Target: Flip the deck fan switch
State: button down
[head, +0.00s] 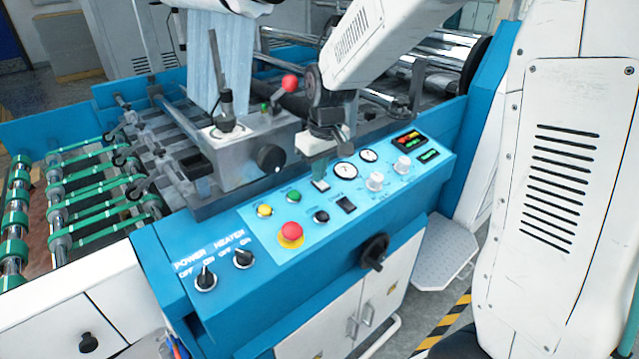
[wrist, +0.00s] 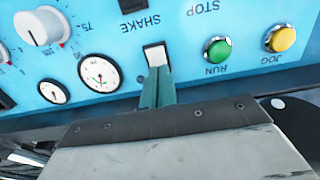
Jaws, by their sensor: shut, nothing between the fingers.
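A rocker switch with a pale face in a dark frame (head: 320,185) sits on the blue control panel (head: 268,226). It also shows in the wrist view (wrist: 156,55), right at my fingertips. Its label is hidden behind my gripper, so I cannot read whether it is the deck fan switch. My gripper (head: 318,172) points down at the panel with its green fingers closed together and empty. In the wrist view, the fingers (wrist: 158,90) overlap the edge of this rocker; I cannot tell whether they touch it.
A black rocker labelled SHAKE (head: 345,205) is close by. Around it are the green RUN button (head: 293,196), yellow JOG button (head: 264,211), red emergency button (head: 290,234), white knobs (head: 375,181) and gauges (head: 345,170). A grey block (head: 240,155) stands behind the panel.

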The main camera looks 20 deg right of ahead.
notch_tip(320, 180, up, 7)
dwell(0.9)
dwell(0.4)
jog(key=shift+s+f, duration=0.15)
jog(key=shift+s, duration=0.05)
jog(key=s+d+r+m, duration=0.1)
jog(key=s, duration=1.3)
jog(key=s+d+r+m, duration=0.1)
jog(key=s+r+m, duration=0.1)
jog(key=s, duration=1.3)
jog(key=shift+s+d+r+m+h, duration=0.2)
jog(key=shift+r+m+h, duration=0.05)
jog(key=shift+m+h, duration=0.05)
